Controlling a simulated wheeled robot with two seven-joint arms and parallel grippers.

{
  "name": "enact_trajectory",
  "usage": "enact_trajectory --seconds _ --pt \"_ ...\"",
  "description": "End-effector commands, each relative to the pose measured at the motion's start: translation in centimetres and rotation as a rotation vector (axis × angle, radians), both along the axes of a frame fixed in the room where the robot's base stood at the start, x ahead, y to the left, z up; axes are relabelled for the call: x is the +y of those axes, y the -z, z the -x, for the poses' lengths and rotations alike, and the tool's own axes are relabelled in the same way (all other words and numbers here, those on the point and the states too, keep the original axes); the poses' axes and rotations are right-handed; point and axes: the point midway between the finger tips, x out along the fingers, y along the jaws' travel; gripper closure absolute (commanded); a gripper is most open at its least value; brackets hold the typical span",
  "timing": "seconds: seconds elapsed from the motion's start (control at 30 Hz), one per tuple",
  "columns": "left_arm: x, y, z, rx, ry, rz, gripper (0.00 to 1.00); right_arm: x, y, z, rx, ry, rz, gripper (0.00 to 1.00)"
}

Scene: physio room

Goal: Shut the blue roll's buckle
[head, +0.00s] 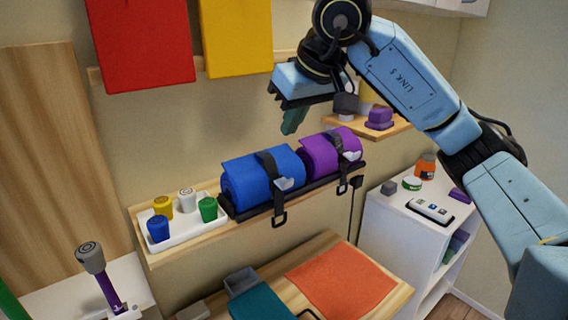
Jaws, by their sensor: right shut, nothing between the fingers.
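The blue roll (255,182) lies in a black holder (252,209) on the wall shelf. A black strap (270,165) runs over its right end. A grey buckle piece (284,184) sits on the strap at the roll's front. A black loop (279,221) hangs below it from the shelf's front, apart from the grey piece. My right gripper (292,122) is above and behind the roll, clear of it, with its green fingers together and empty. My left gripper is out of view.
A purple roll (319,157) with a similar strap lies right beside the blue one. A white tray (182,238) with several small coloured weights stands left on the same shelf. A bench with an orange cloth (341,281) is below. Red and yellow sheets (236,38) hang above.

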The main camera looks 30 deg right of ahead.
Motion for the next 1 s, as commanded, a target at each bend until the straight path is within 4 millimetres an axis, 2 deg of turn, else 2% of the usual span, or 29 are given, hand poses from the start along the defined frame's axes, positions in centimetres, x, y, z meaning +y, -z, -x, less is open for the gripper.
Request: enact_trajectory --seconds 0.37,0.57,0.87,1.0 --pt "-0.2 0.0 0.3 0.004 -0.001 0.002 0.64 0.1 0.5 -0.3 0.003 -0.001 -0.003 1.00" --pt "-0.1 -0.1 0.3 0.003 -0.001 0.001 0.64 0.2 3.2 -1.6 0.009 0.000 -0.004 1.00" --pt "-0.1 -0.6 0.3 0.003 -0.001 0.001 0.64 0.5 8.8 -4.9 0.007 -0.001 -0.005 1.00" --pt "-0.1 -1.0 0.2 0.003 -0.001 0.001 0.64 0.3 9.1 -3.1 0.002 -0.001 -0.002 1.00"
